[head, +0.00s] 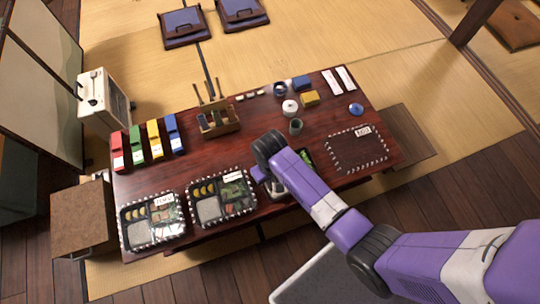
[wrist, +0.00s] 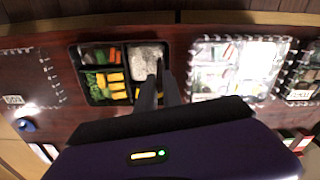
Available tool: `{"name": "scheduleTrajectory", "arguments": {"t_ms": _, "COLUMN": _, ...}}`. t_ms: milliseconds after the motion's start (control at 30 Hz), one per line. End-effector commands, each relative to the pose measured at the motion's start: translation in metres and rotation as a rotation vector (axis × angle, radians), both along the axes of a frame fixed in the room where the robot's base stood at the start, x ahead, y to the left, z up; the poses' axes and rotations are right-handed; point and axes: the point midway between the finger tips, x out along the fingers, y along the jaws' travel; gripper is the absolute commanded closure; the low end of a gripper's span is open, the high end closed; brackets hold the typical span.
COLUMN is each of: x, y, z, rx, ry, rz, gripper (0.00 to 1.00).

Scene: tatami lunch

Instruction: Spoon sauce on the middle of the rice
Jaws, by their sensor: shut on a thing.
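An open black lunch box (wrist: 103,102) lies below my gripper in the wrist view. White rice (wrist: 146,60) fills its upper right compartment; yellow pieces and green and orange vegetables fill others. My gripper (wrist: 160,78) points down at the rice's lower edge, its dark fingers close together, shut on a thin dark thing between their tips. I cannot make out whether that is a spoon, or whether it touches the rice. In the head view my arm hides the gripper and much of this box (head: 277,189). No sauce can be made out.
Two covered lunch boxes (head: 134,246) (head: 190,202) stand left on the table (head: 250,141). Behind are a wooden holder (head: 218,129) with upright handles, a grey cup (head: 296,127), a white pot (head: 290,107) and colored boxes.

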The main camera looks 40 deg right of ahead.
Motion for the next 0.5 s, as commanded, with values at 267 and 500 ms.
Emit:
{"name": "scheduleTrajectory", "arguments": {"t_ms": 267, "x": 0.0001, "y": 0.0, "z": -0.0018, "rx": 0.0, "ry": 0.0, "rz": 0.0, "gripper": 1.0}}
{"name": "scheduleTrajectory", "arguments": {"t_ms": 500, "x": 0.0003, "y": 0.0, "z": -0.005, "rx": 0.0, "ry": -0.001, "rz": 0.0, "gripper": 1.0}}
